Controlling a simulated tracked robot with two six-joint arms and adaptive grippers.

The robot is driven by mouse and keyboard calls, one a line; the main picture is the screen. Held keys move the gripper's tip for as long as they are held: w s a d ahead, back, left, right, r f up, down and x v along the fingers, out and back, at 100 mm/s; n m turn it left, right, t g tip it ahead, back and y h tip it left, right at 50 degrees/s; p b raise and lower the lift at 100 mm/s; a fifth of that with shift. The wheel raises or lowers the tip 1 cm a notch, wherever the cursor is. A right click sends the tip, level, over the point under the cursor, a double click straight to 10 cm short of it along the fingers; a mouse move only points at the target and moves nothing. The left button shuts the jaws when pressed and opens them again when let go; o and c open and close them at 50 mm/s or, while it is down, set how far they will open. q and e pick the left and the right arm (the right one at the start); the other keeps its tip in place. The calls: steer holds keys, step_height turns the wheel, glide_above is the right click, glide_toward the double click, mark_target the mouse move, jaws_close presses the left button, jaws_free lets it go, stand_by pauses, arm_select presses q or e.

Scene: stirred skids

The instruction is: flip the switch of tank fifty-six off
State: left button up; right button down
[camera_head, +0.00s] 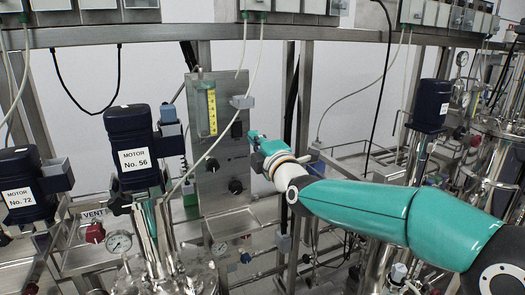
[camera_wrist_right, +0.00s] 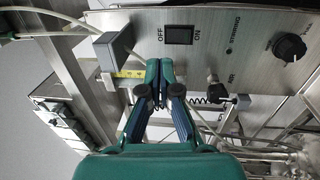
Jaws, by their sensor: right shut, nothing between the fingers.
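The motor labelled No. 56 (camera_head: 134,158) is a dark blue block left of a steel control panel (camera_head: 215,185). The panel carries a black rocker switch (camera_head: 237,129), which also shows in the right wrist view (camera_wrist_right: 179,34) between the words OFF and ON. I cannot tell which side of it is pressed. My right gripper (camera_head: 252,134) is shut and empty, just right of the switch in the head view. In the wrist view its fingertips (camera_wrist_right: 159,68) point at the panel's edge, just below the switch in the picture. My left gripper is not in view.
A yellow-scaled flow meter (camera_head: 207,108) and a grey block (camera_head: 242,102) stick out from the panel near my gripper. A black knob (camera_head: 235,187) sits lower down. Hoses hang across the area. Motor No. 72 (camera_head: 22,190) stands at the far left.

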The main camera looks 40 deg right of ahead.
steer(key=s, duration=0.2)
steer(key=s+a, duration=0.1)
steer(key=s, duration=0.1)
steer(key=shift+r, duration=0.35)
